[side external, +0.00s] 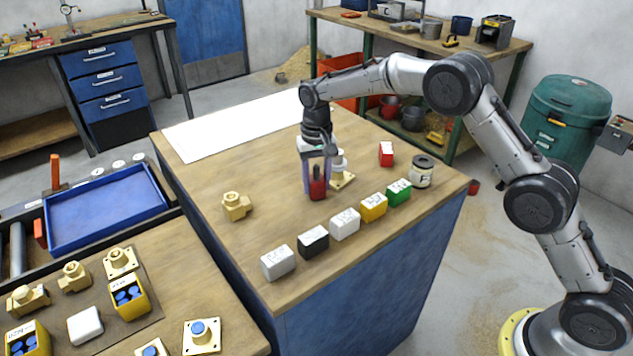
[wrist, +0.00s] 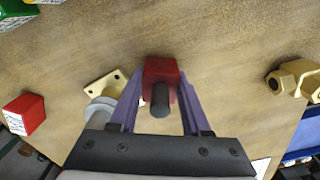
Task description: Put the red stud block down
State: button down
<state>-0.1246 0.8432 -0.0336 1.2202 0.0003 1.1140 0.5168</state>
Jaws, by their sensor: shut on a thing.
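My gripper (side external: 317,172) points down over the wooden bench top (side external: 250,165) and is shut on the red stud block (side external: 317,189). In the wrist view the red stud block (wrist: 162,72) sits between the two purple fingers of my gripper (wrist: 160,88), its dark round stud pointing toward the camera. The block looks upright. It is at or just above the bench top; I cannot tell whether it touches.
A brass flange (side external: 342,182) with a white part is close beside my gripper. Another red block (side external: 386,153) stands behind right. A brass fitting (side external: 236,206) is to the left. Labelled blocks, including a black one (side external: 313,240), line the front. Bare wood lies between.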

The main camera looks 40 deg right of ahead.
jog(key=shift+f, duration=0.2)
jog(key=shift+c, duration=1.8)
grip_release()
